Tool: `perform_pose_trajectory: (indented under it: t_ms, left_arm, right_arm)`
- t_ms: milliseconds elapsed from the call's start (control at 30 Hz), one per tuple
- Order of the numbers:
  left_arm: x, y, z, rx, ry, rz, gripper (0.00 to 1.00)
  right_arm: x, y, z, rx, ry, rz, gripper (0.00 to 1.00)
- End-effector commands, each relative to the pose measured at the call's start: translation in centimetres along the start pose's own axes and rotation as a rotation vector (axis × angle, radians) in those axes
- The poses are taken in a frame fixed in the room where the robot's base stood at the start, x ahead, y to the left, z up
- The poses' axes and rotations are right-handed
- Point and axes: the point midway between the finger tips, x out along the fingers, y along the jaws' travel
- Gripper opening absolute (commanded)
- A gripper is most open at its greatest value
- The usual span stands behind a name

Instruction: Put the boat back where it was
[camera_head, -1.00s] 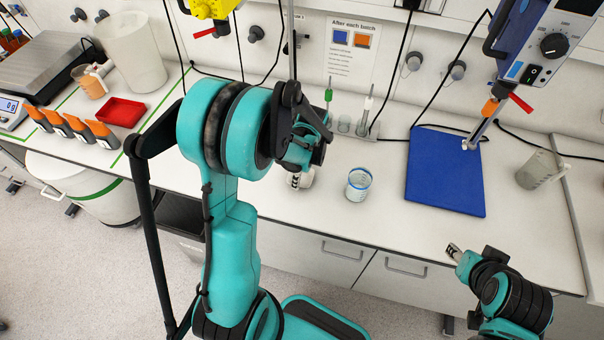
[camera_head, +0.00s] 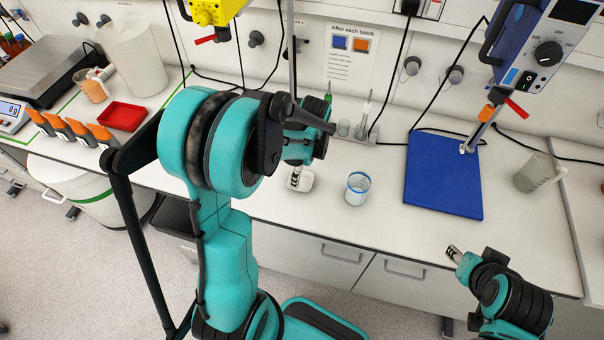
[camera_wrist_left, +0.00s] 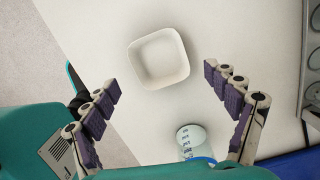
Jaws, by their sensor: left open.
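The boat is a small white square dish with rounded corners. In the left wrist view the boat (camera_wrist_left: 158,58) is empty, upright on the white bench top, just beyond and between my spread fingertips. In the head view the boat (camera_head: 306,182) stands on the bench left of the beaker, partly hidden by my left gripper. My left gripper (camera_wrist_left: 161,80) is open with nothing between its fingers; in the head view its fingertips (camera_head: 295,178) show over the boat's left part. My right gripper (camera_head: 454,253) hangs in front of the bench at lower right; its jaw opening is unclear.
A glass beaker (camera_head: 357,188) stands close to the right of the boat. Further right lie a blue mat (camera_head: 442,175) and another beaker (camera_head: 535,172). A red tray (camera_head: 122,116), orange-topped containers (camera_head: 78,131) and a balance (camera_head: 40,68) are at left. Bench around the boat's front is clear.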

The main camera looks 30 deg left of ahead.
Motion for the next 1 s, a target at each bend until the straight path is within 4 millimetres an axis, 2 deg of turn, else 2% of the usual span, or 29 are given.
perform_pose_trajectory:
  t_ms: [33, 200, 433, 567, 667, 800, 1000]
  left_arm:
    - [-1.6, 0.1, 0.0, 0.001, 0.0, 0.0, 0.87]
    - [-5.0, 0.1, 0.0, 0.002, 0.0, 0.0, 0.87]
    - [-7.5, 0.1, 0.0, -0.004, 0.0, -0.002, 0.87]
    - [-9.0, 0.9, -0.6, -0.094, 0.007, -0.042, 0.87]
    - [-10.9, 2.4, -1.5, -0.269, 0.031, -0.116, 0.87]
    - [-13.8, 5.3, -3.3, -0.612, 0.123, -0.244, 0.87]
    - [-15.8, 9.3, -5.6, -1.091, 0.344, -0.369, 0.87]
  right_arm:
    - [-0.5, 0.0, -0.3, 0.0, 0.0, 0.0, 0.4]
    - [-1.2, 0.0, -0.8, 0.0, 0.0, 0.0, 0.4]
    - [-1.5, 0.0, -1.1, 0.0, 0.0, 0.0, 0.4]
    - [-1.5, 0.0, -1.1, 0.0, 0.0, 0.0, 0.4]
    - [-1.5, 0.0, -1.1, 0.0, 0.0, 0.0, 0.4]
    - [-1.5, 0.0, -1.1, 0.0, 0.0, 0.0, 0.4]
    - [-1.5, 0.0, -1.1, 0.0, 0.0, 0.0, 0.4]
